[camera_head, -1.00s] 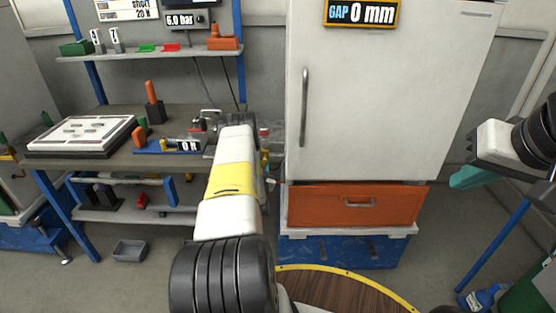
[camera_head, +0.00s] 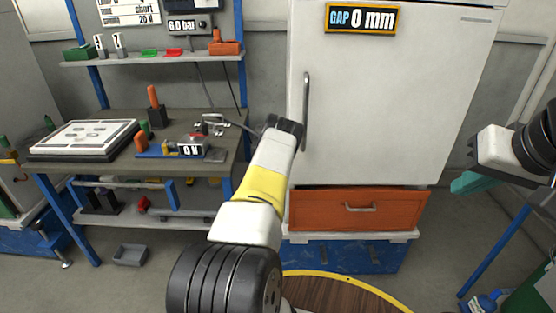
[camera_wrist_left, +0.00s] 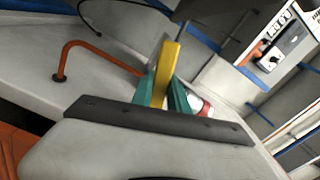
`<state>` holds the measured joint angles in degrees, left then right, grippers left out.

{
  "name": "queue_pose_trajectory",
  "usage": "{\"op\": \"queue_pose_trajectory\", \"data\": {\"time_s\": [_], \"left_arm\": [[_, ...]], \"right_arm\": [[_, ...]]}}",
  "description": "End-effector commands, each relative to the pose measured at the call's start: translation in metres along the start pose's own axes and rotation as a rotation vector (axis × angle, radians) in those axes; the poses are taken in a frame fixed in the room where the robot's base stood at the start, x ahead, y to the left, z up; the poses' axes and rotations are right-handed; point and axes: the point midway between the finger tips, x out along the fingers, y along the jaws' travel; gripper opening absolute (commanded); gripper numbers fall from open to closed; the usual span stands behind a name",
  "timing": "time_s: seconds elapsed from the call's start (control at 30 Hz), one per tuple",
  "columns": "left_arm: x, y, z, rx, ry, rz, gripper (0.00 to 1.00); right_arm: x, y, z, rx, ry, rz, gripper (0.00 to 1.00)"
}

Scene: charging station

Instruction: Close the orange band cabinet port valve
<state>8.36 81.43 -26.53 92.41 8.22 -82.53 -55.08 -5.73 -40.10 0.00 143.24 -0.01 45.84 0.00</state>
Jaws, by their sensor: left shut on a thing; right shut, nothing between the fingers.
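In the left wrist view a yellow lever (camera_wrist_left: 165,72) stands between the teal fingers of my left gripper (camera_wrist_left: 158,98), which is shut on it. An orange bent pipe (camera_wrist_left: 95,52) runs along the pale cabinet side (camera_wrist_left: 60,100) towards the lever's base. A small part with a red band (camera_wrist_left: 206,106) sits just right of the fingers. I cannot make out an orange band on the valve. In the head view my left arm hides the left fingers and the valve by the cabinet's left edge. My right gripper (camera_head: 466,183) is shut and empty at the right.
The white cabinet (camera_head: 400,100) has a vertical door handle (camera_head: 306,110) close to my left wrist and an orange drawer (camera_head: 355,210) below. A workbench (camera_head: 200,130) with tools stands at the left. The floor between cabinet and right arm is mostly free.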

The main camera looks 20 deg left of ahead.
Motion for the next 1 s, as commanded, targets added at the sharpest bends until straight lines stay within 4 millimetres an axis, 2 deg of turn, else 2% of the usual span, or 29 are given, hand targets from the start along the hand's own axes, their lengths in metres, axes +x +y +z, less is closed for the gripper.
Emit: {"op": "queue_pose_trajectory", "data": {"time_s": [0.4,1.0], "left_arm": [[-0.0012,-0.0053,-0.0008,0.266,-0.001,0.004,0.0],[-0.001,-0.0076,-0.0009,0.343,-0.001,0.003,0.0]], "right_arm": [[0.0,0.0,0.0,0.0,0.0,0.0,0.0],[0.0,0.0,0.0,0.0,0.0,0.0,0.0]]}}
